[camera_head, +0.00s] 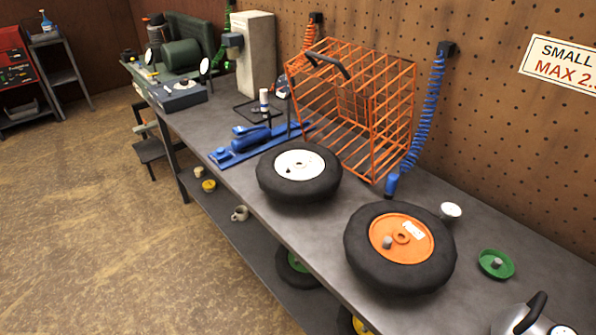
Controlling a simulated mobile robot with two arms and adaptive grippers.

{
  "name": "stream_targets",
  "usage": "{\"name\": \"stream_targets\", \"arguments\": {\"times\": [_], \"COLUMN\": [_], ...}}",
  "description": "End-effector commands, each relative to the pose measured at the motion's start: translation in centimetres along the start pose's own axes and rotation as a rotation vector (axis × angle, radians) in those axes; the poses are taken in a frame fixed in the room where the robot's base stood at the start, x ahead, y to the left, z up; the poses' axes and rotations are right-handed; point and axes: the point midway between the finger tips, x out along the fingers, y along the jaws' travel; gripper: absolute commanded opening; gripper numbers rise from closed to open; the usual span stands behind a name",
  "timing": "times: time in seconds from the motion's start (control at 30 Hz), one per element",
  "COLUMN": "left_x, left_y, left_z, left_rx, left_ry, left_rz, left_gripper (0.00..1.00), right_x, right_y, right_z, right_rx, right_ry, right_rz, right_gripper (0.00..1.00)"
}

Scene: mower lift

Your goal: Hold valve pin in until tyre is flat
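Two black tyres lie flat on the grey workbench (470,235). The nearer tyre (365,275) has an orange hub (385,225) with a white label, an orange ring and a small grey knob on it. The other tyre (325,185) has a white hub (298,160) with small dark marks. Both tyres look full and rounded. A valve pin cannot be made out on either wheel. Neither of my grippers shows in the head view, and nothing visible touches the tyres.
An orange wire cage (408,128) stands behind the tyres, near a coiled blue hose (430,105). A blue jack-like tool (250,140) lies left. A green dish (496,264), a white-topped item (450,211) and a cut-off silver object with black handle (530,313) are right.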

Motion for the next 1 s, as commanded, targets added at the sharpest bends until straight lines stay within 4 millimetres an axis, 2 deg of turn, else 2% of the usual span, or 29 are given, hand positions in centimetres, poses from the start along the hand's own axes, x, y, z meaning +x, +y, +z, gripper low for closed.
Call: {"name": "stream_targets", "arguments": {"times": [0.1,0.3,1.0], "left_x": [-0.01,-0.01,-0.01], "left_y": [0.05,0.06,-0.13], "left_z": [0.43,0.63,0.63], "left_rx": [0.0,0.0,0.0], "left_ry": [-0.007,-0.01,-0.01], "left_rz": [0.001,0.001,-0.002], "left_gripper": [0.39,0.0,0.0], "right_x": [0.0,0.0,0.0], "right_y": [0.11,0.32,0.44], "right_z": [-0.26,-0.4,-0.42], "right_rx": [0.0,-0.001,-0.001], "right_ry": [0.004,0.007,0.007], "right_rz": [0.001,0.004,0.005], "right_gripper": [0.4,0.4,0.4]}}
